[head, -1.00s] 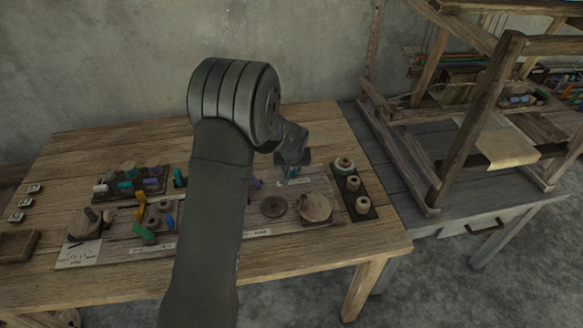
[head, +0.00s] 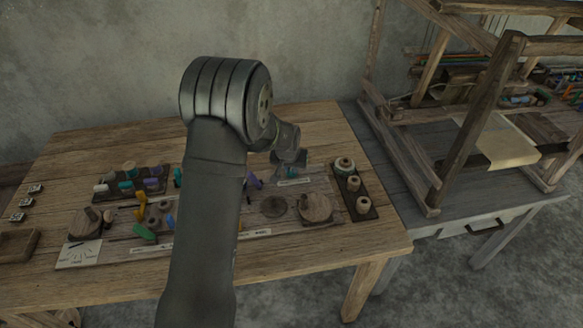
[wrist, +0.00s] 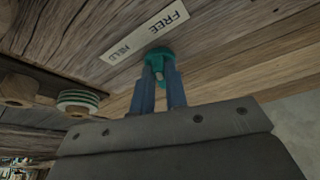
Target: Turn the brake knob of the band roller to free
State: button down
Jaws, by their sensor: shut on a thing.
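The teal brake knob (wrist: 158,54) sits on the wood beside a pale label (wrist: 145,35) reading FREE and HELD. My gripper (wrist: 161,72) is shut on the knob, with its two blue fingers on either side of it. I cannot make out which word the knob points at. In the head view, my gripper (head: 289,171) is low over the right part of the wooden table, and a bit of teal shows at its tips. The label (head: 294,182) lies just in front of it. I cannot single out the band roller.
A dark rack with spools (head: 353,184) stands just right of my gripper. A round wooden piece (head: 316,207) and a dark disc (head: 273,206) lie in front. Coloured pieces (head: 150,232) lie to the left. The loom frame (head: 480,120) stands at the right.

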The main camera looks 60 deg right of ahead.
jog(key=shift+w+m+g, duration=0.25)
jog(key=shift+m+g, duration=0.45)
jog(key=shift+m, duration=1.1)
jog(key=c, duration=1.4)
grip_release()
jog(key=shift+c, duration=0.2)
jog(key=shift+a+r+h, duration=0.1)
jog(key=shift+h, duration=0.2)
jog(key=v, duration=1.7)
jog(key=shift+w+r, duration=0.1)
jog(key=x, duration=1.7)
jog(key=shift+f, duration=0.2)
